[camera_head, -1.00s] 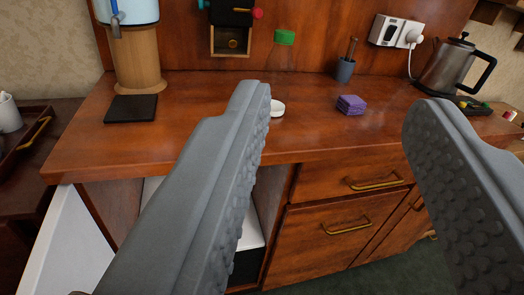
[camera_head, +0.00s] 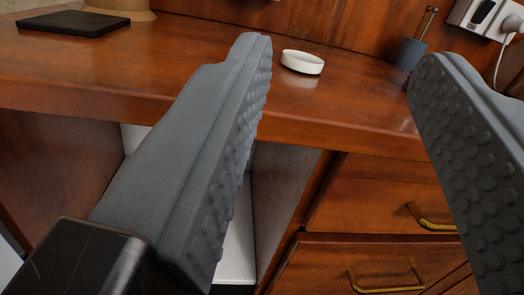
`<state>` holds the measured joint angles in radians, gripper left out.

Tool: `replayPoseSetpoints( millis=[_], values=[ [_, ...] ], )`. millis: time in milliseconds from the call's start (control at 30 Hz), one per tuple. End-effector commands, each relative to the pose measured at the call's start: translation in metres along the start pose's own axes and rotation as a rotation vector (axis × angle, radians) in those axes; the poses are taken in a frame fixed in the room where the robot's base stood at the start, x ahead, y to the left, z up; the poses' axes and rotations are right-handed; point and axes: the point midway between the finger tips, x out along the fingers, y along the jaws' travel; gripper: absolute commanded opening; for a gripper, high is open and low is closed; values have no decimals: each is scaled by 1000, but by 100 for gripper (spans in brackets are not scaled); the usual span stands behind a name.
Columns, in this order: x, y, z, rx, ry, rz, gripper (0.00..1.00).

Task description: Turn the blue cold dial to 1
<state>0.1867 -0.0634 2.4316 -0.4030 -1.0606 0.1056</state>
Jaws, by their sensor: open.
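My gripper (camera_head: 345,85) is open and empty, its two grey studded fingers wide apart in front of the wooden counter (camera_head: 345,115). The blue cold dial is not in view now. Below the counter, the open compartment (camera_head: 285,200) shows a white surface (camera_head: 237,245) inside, partly hidden behind the left finger.
A small white round dish (camera_head: 302,62) stands on the counter beyond the fingers. A dark square mat (camera_head: 74,22) lies at the left back, and a grey cup with sticks (camera_head: 409,52) stands at the right back. Drawers with brass handles (camera_head: 430,217) are at lower right.

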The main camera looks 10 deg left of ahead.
Motion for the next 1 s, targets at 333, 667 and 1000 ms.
replayPoseSetpoints(
  millis=[333, 667, 1000],
  values=[
    [4, -2, 78, 57, 59, -78, 44],
    [-8, -7, 146, 144, 127, -148, 44],
    [-28, -10, 192, 232, 188, -190, 44]
  ],
)
